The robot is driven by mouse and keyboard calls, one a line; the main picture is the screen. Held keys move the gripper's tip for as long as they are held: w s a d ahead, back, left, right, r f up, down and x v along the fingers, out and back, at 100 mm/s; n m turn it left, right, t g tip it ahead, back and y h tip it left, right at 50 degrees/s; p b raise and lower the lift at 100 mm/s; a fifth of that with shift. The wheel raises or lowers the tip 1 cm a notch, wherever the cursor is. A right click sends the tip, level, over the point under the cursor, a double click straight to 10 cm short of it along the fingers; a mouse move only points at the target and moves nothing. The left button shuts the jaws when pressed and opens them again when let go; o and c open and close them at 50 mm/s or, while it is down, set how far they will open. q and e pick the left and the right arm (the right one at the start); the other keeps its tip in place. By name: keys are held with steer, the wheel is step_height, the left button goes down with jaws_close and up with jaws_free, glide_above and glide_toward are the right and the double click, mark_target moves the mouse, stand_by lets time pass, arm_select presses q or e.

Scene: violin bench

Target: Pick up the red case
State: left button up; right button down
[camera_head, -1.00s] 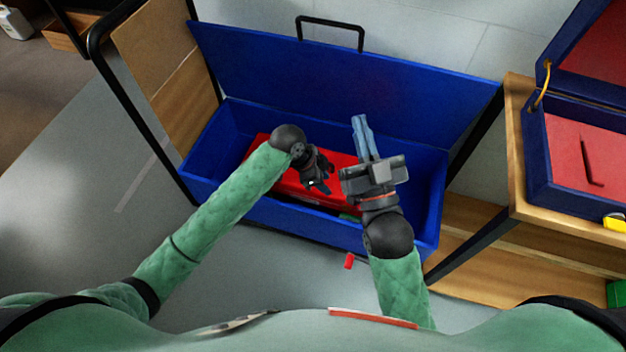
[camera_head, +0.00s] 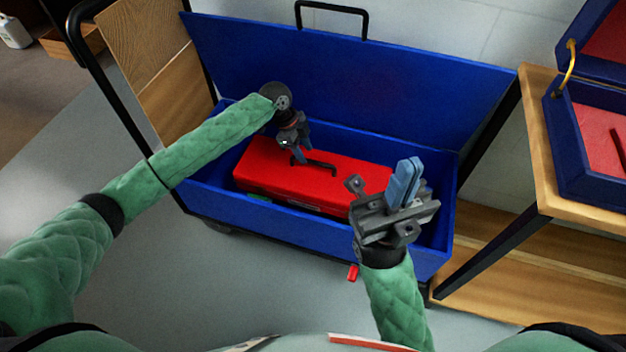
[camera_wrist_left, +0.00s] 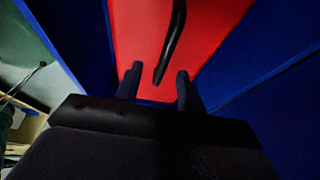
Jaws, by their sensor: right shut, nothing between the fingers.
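The red case (camera_head: 270,175) lies flat inside the open blue chest (camera_head: 310,229), with a dark handle (camera_head: 320,165) on its top. My left gripper (camera_head: 297,158) is just above the case at the left end of the handle. In the left wrist view the left gripper (camera_wrist_left: 155,85) is open, and the handle (camera_wrist_left: 172,45) points down towards the space between its fingers, with the red case (camera_wrist_left: 215,30) behind. I cannot tell whether the fingers touch the handle. My right gripper (camera_head: 405,183) is shut and empty, pointing up in front of the case's right end, which it partly hides.
The blue chest's lid (camera_head: 340,70) stands open at the back, with a black handle on top. A wooden bench (camera_head: 535,130) at the right carries an open dark blue case (camera_head: 590,150) with red lining. A wooden panel (camera_head: 160,70) stands at the left.

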mark_target(313, 162)
arm_select(q)
steer(key=x, duration=0.3)
steer(key=b+x, duration=0.1)
steer(key=x, duration=0.2)
steer(key=shift+w+d+f+b, duration=0.2)
steer(key=shift+d+b, duration=0.1)
steer(key=shift+d, duration=0.05)
jaws_close()
steer(key=shift+r, duration=0.15)
stand_by(1.0)
